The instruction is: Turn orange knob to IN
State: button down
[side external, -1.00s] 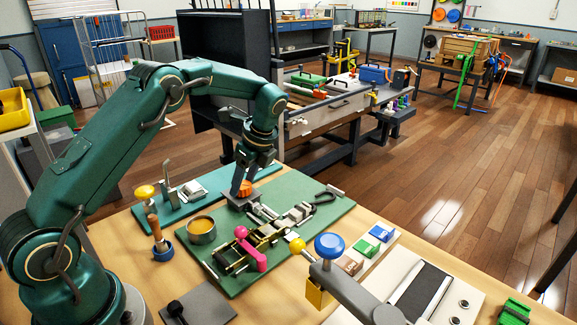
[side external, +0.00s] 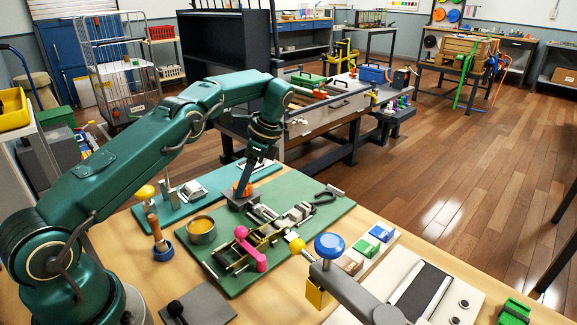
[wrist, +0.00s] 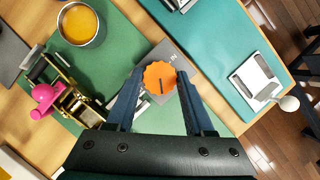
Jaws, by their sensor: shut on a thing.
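The orange knob (wrist: 159,77) has a scalloped rim and a dark pointer line on its face. It sits on a grey plate (wrist: 178,56), with small pale lettering that seems to read IN near the knob's upper right in the wrist view. The pointer line runs toward the bottom of that view, away from the lettering. My gripper (wrist: 160,88) is shut on the knob, one finger on each side. In the side view the knob (side external: 248,190) is partly hidden by my gripper (side external: 243,187), which reaches down from above.
A metal cup with yellow contents (side external: 201,229), a toggle clamp with a pink handle (side external: 250,247) and a latch (side external: 298,212) are near on the green board (side external: 335,211). A teal board (wrist: 216,45) with a white-handled device lies beside the knob plate.

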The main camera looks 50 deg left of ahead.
jog(key=shift+r, duration=0.1)
jog(key=shift+c, duration=1.4)
grip_release()
jog(key=shift+m, duration=0.3)
